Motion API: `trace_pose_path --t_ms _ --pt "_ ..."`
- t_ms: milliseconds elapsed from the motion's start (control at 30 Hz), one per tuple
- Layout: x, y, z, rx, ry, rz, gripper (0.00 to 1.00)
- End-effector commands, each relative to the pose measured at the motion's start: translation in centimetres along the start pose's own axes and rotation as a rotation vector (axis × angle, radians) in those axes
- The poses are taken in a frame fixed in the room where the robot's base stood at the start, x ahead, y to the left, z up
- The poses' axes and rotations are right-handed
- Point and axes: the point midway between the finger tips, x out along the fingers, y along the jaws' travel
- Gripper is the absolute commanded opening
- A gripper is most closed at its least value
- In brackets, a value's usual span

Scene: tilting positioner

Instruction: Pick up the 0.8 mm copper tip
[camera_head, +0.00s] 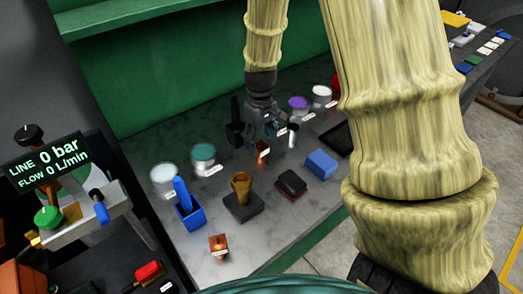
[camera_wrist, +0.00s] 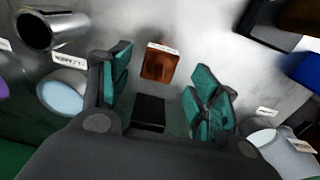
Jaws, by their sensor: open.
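A small copper-coloured block (camera_head: 262,151) stands on the grey bench below my gripper (camera_head: 265,127). In the wrist view this copper piece (camera_wrist: 159,66) lies just beyond and between my fingertips (camera_wrist: 161,93), with a pale label along its far edge. My gripper is open, its green-padded fingers apart and nothing between them that I can see held. A second copper-coloured piece (camera_head: 218,246) with a white label sits near the bench's front edge. The labels are too small to read, so I cannot tell which is the 0.8 mm tip.
A brown cup on a black block (camera_head: 242,205), a blue holder (camera_head: 190,215), a red-black block (camera_head: 291,184) and a blue block (camera_head: 321,164) stand in front. Round pots (camera_head: 203,157) stand left and right. A metal tube (camera_wrist: 52,30) shows at the wrist view's upper left.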

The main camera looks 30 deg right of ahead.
Motion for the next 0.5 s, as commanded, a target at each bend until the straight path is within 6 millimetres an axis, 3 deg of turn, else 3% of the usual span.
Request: trace_pose_path --t_ms 500 --pt "4.3 0.1 0.2 -0.001 -0.001 0.0 0.62"
